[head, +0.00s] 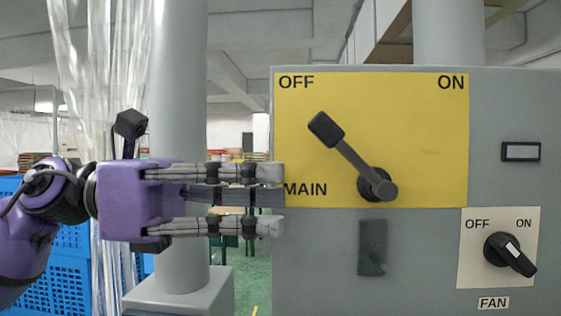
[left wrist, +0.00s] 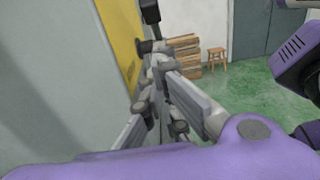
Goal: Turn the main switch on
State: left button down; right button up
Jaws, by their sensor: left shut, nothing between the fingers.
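The main switch (head: 352,158) is a grey lever with a black handle on a yellow plate (head: 420,130) marked OFF at left and ON at right. The lever slants up and left from its pivot, toward OFF. The lever's black end and pivot seem to show in the left wrist view (left wrist: 150,12) too. My left gripper (head: 272,200) is shut and empty, its fingertips at the plate's lower left edge in the picture, left of and below the handle. Its fingers show in the left wrist view (left wrist: 158,88). Whether it touches the panel cannot be told. My right gripper is not seen.
The grey cabinet (head: 320,270) fills the right side. A fan switch (head: 508,254) sits at its lower right, its knob pointing down and right. A grey column (head: 180,90) and blue crates (head: 68,265) stand behind my left arm. A stool (left wrist: 217,58) stands farther off.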

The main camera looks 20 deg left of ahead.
aim_at(348, 152)
pick_arm(q)
jog(key=shift+w+d+r+p, duration=0.2)
jog(key=shift+d+r+p, duration=0.05)
jog(key=shift+d+r, duration=0.4)
jog(key=shift+w+d+r+p, duration=0.2)
jog(key=shift+d+r, duration=0.3)
jog(key=shift+r, duration=0.25)
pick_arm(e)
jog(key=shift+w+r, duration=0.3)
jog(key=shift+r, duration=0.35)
